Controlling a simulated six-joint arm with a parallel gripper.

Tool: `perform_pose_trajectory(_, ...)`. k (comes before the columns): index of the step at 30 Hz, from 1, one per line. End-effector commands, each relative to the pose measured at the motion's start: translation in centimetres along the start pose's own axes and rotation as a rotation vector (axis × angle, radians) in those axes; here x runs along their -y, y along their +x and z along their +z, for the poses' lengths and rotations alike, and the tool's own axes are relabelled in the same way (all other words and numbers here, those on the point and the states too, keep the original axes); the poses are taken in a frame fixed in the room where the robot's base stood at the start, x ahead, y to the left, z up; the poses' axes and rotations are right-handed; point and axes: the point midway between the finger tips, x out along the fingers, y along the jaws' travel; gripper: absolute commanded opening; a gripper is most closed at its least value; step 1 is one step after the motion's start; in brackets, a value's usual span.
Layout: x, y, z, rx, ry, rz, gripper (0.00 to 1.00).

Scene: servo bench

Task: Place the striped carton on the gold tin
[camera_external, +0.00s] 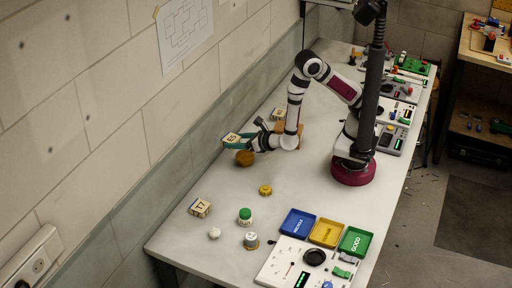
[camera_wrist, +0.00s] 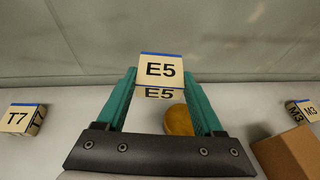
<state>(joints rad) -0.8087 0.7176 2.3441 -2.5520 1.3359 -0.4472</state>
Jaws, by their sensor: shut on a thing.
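The carton marked E5 (camera_wrist: 161,69), pale with a blue stripe along its edge, is between the teal fingers of my gripper (camera_wrist: 160,85). My gripper is shut on it, and its lettered face points toward the wrist camera. In the external view the carton (camera_external: 231,138) is held near the wall, at the far left of my arm. The gold tin (camera_wrist: 178,121) shows below the carton, partly behind the right finger. In the external view the gold tin (camera_external: 245,158) stands on the bench just below and right of the held carton. The carton appears raised and apart from the tin.
A carton marked T7 (camera_wrist: 18,118) and one marked M3 (camera_wrist: 304,111) stand to either side. A brown box (camera_wrist: 288,156) is near the right. A small yellow item (camera_external: 265,190), a green-lidded jar (camera_external: 245,216) and coloured trays (camera_external: 326,233) stand nearer the front.

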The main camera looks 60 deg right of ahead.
Motion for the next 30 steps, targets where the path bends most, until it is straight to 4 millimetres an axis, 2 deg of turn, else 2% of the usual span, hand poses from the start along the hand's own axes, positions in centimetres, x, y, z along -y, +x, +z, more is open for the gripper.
perform_pose_trajectory(5,3.3,-1.7,0.3,0.002,0.073,-0.177,0.13)
perform_pose_trajectory(8,4.3,-2.0,-0.9,-0.003,0.094,-0.242,0.13)
perform_pose_trajectory(15,4.5,-0.1,-5.8,-0.005,0.097,-0.251,0.13)
perform_pose_trajectory(18,4.5,0.5,-7.1,-0.003,0.099,-0.25,0.13)
perform_pose_trajectory(29,4.4,0.7,-7.6,-0.002,0.102,-0.248,0.13)
perform_pose_trajectory(30,4.4,0.7,-7.6,-0.002,0.102,-0.247,0.73)
